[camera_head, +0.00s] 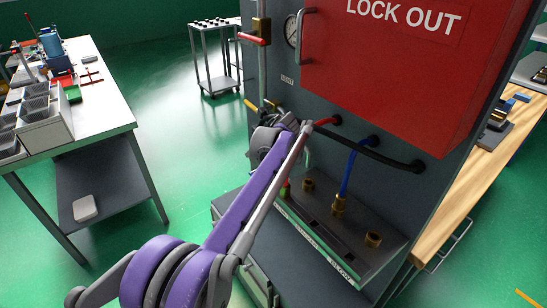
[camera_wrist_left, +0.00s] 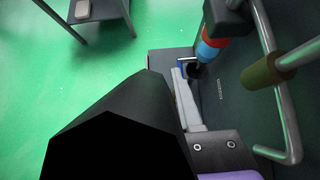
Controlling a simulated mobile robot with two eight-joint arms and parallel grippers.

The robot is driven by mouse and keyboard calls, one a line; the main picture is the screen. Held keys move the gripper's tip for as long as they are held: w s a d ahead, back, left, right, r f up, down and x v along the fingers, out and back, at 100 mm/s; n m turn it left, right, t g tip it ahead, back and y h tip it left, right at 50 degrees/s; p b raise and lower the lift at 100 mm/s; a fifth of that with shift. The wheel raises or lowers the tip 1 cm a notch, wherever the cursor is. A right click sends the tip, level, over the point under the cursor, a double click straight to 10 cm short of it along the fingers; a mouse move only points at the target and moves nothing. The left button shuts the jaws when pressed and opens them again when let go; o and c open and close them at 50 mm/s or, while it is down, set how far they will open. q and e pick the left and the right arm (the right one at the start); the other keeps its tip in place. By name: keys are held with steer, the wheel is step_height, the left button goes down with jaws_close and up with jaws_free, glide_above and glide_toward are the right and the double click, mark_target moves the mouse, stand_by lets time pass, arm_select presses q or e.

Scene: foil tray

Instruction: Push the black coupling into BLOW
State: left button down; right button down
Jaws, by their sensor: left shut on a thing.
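My purple left arm crosses the head view up to the left gripper (camera_head: 272,127), beside the grey panel's left edge. The black hose (camera_head: 392,160) runs from the panel leftward to this gripper. The gripper is shut on the hose's black coupling, which its jaws and arm mostly hide. In the left wrist view a large black shape fills the foreground; I cannot tell how the coupling sits. A ledge below the panel has bare brass sockets, one (camera_head: 373,239) at the right and one (camera_head: 308,184) further left. My right gripper is not in view.
The blue hose (camera_head: 348,172) ends in a brass fitting (camera_head: 339,205) on the middle socket. A red lockout box (camera_head: 390,75) overhangs the ledge. A pipe with an olive sleeve (camera_wrist_left: 266,70) stands close in the wrist view. A white-topped bench (camera_head: 105,90) stands at left.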

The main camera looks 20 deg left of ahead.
arm_select(q)
steer(key=r+p, duration=0.1)
steer(key=a+r+p, duration=0.1)
steer(key=r, duration=0.1)
steer(key=r+p, duration=0.1)
steer(key=r, duration=0.1)
steer(key=shift+w+a, duration=0.1)
steer(key=shift+a, duration=0.2)
stand_by(0.5)
